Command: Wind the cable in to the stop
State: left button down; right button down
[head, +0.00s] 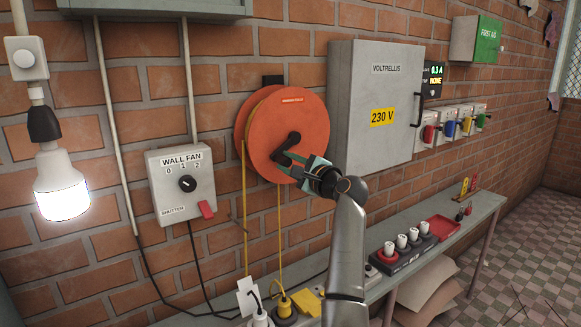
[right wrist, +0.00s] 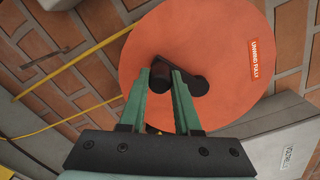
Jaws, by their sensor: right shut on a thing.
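An orange cable reel (head: 300,115) is mounted on the brick wall, with a black crank (head: 294,139) on its face. A yellow cable (head: 244,210) hangs from the reel in two strands down to the bench. A yellow plug (head: 284,305) sits at the lower end of one strand. My right gripper (head: 283,160) is shut on the crank's handle, at the lower left of the hub. In the right wrist view the green fingers (right wrist: 160,82) straddle the black crank (right wrist: 190,82), in front of the orange disc (right wrist: 215,50). The handle is partly hidden between the fingers. My left gripper is not in view.
A grey 230 V cabinet (head: 375,80) stands close right of the reel. A wall fan switch box (head: 183,183) is to the left, and a lit bulb (head: 62,185) hangs at far left. The narrow bench (head: 455,235) below holds sockets (head: 400,255) and a red tray (head: 441,228).

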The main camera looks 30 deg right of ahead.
jog(key=shift+a+r+m, duration=0.3)
jog(key=shift+r+m, duration=0.3)
jog(key=shift+m, duration=0.4)
jog(key=c, duration=0.6)
grip_release()
jog(key=shift+s, duration=0.1)
jog(key=s+b, duration=0.2)
jog(key=s, duration=1)
jog(key=shift+s+d, duration=0.2)
jog(key=shift+d, duration=0.05)
